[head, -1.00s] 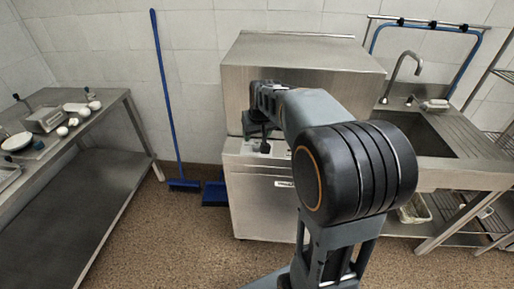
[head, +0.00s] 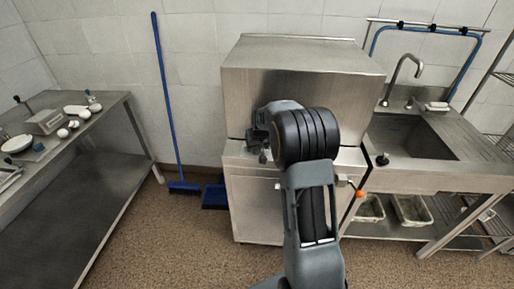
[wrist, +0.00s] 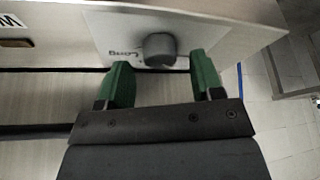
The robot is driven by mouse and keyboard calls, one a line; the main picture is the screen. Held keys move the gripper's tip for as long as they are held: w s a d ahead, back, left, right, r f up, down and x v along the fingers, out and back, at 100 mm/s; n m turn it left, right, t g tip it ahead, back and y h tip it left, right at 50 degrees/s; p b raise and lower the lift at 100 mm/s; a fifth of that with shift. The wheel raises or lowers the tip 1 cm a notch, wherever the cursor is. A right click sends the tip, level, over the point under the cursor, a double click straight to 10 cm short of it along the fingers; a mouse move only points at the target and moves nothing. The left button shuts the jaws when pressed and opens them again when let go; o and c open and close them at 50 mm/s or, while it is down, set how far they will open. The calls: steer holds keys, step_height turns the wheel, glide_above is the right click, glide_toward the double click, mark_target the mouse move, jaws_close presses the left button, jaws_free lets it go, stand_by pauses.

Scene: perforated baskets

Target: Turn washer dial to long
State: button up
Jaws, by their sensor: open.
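The steel washer (head: 300,65) stands against the back wall in the head view. Its dial, a round grey knob (wrist: 159,48), sits on a pale panel (wrist: 110,28) in the wrist view. The word "Long" is printed beside the knob, on its left. I cannot tell where the knob points. My gripper (wrist: 160,62) is open, with one green finger on each side of the knob, the tips close to the panel. Whether the fingers touch the knob is unclear. In the head view my gripper (head: 259,146) is at the washer's front, and the dial is hidden there.
A steel table (head: 75,160) with dishes stands at the left. A blue broom (head: 166,90) leans on the wall beside the washer. A sink (head: 415,140) with a tap is on the right. A lever with an orange tip (head: 358,193) projects near the washer's right side.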

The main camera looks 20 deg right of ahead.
steer(key=shift+x, duration=0.85)
steer(key=c, duration=0.9)
